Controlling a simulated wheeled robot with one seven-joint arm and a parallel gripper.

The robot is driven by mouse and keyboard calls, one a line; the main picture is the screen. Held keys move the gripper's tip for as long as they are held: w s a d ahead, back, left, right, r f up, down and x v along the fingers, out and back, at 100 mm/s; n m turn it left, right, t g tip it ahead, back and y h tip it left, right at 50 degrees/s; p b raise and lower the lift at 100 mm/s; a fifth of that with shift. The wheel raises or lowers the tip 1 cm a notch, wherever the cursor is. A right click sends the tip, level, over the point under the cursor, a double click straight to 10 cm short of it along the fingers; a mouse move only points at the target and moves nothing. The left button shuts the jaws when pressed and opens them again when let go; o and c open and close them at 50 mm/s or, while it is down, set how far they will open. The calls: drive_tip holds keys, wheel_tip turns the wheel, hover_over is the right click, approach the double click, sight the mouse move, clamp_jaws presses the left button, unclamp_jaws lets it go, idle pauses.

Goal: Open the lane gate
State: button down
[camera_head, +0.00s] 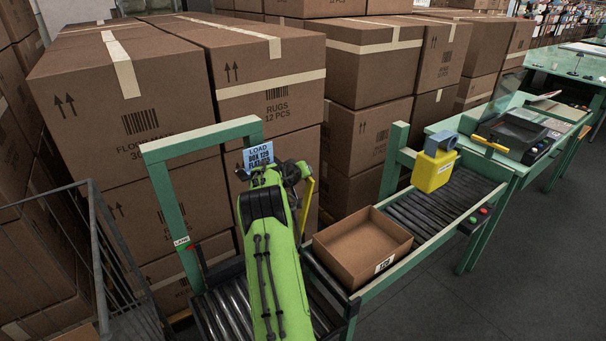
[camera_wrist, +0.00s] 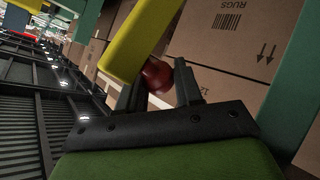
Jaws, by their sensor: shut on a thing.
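The lane gate appears to be the yellow bar (camera_head: 306,203), seen as a thin strip just right of my arm in the head view. It is large and close in the wrist view (camera_wrist: 134,42). A dark red round knob (camera_wrist: 156,75) sits at its lower end. My gripper (camera_wrist: 158,88) has its two dark fingers on either side of this knob and is shut on it. In the head view my gripper (camera_head: 290,172) is at the green portal frame, below the blue load sign (camera_head: 258,156); my green arm hides much of the bar and the rollers.
An open brown box (camera_head: 362,246) sits on the conveyor to the right of my arm. A yellow device (camera_head: 434,168) stands further along the rollers. Stacked cartons (camera_head: 265,70) close off the back. A metal railing (camera_head: 97,235) stands at left. Open floor lies at lower right.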

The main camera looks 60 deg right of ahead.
drive_tip(key=c, duration=0.9)
unclamp_jaws()
drive_tip(key=shift+a+f, duration=0.15)
drive_tip(key=shift+f, duration=0.3)
drive_tip(key=shift+c, duration=0.2)
drive_tip(key=shift+o, duration=0.4)
drive_tip(key=shift+w+r, duration=0.1)
drive_tip(key=shift+r, duration=0.05)
drive_tip(key=b+v, duration=0.3)
drive_tip(key=v, duration=1.2)
drive_tip(key=shift+a+r+b, duration=0.2)
drive_tip(key=shift+b, duration=0.1)
drive_tip(key=shift+c, duration=0.2)
